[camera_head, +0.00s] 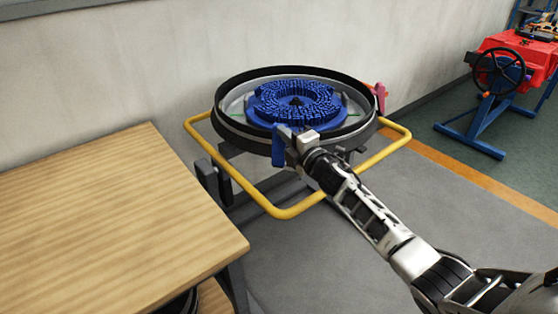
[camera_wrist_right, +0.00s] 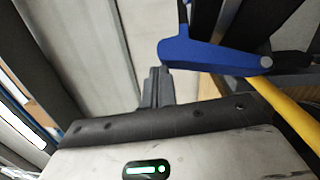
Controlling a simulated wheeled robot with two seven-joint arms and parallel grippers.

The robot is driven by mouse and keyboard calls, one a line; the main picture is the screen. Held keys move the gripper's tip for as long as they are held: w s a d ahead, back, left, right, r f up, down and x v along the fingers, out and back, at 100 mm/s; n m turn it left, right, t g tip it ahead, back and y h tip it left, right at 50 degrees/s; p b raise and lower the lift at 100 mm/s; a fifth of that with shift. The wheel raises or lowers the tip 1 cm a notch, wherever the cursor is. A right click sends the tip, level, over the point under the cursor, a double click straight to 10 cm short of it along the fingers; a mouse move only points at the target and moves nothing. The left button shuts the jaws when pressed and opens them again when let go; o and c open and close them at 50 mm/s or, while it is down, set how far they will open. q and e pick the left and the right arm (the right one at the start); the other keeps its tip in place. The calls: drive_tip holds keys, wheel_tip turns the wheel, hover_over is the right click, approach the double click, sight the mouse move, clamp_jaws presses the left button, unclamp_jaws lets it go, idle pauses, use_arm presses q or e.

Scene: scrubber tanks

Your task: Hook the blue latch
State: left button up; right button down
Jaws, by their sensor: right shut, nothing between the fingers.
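The blue latch (camera_head: 278,148) is on the front side of the round scrubber tank (camera_head: 228,128), hanging down just below the dark rim. In the right wrist view the latch (camera_wrist_right: 210,54) shows as a blue bar with a pale round pivot at its right end. My right gripper (camera_head: 293,138) is shut and empty, just right of the latch in the head view. In the right wrist view its closed fingers (camera_wrist_right: 157,86) end close to the latch's left end; I cannot tell whether they touch. My left gripper is out of view.
A blue bristled ring (camera_head: 296,101) sits inside the tank. A yellow tube frame (camera_head: 280,212) surrounds it. A red-pink latch (camera_head: 379,92) is on the far right side. A wooden table (camera_head: 100,220) stands at left, a red machine with a handwheel (camera_head: 499,72) at back right.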

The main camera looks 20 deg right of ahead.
drive_tip(key=shift+w+d+r, duration=0.1)
drive_tip(key=shift+d+r, duration=0.05)
idle(0.3)
use_arm(q)
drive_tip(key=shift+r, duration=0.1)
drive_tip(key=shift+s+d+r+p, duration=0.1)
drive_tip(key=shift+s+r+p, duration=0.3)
drive_tip(key=shift+p, duration=0.65)
use_arm(e)
drive_tip(key=s+r, duration=0.2)
drive_tip(key=s, duration=1.1)
drive_tip(key=shift+a, duration=0.3)
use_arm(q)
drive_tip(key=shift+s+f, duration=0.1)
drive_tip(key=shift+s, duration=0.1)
use_arm(e)
drive_tip(key=s+a+f+m+g, duration=0.4)
drive_tip(key=s+a+f+m, duration=0.2)
drive_tip(key=s+f+m, duration=0.3)
drive_tip(key=s+a+f+m+g, duration=0.4)
drive_tip(key=s+f+m, duration=0.5)
drive_tip(key=s, duration=0.6)
drive_tip(key=a+f, duration=0.1)
drive_tip(key=a, duration=0.1)
drive_tip(key=shift+a+f+m+h, duration=0.2)
drive_tip(key=shift+a+m+h, duration=0.15)
drive_tip(key=shift+m+h, duration=0.05)
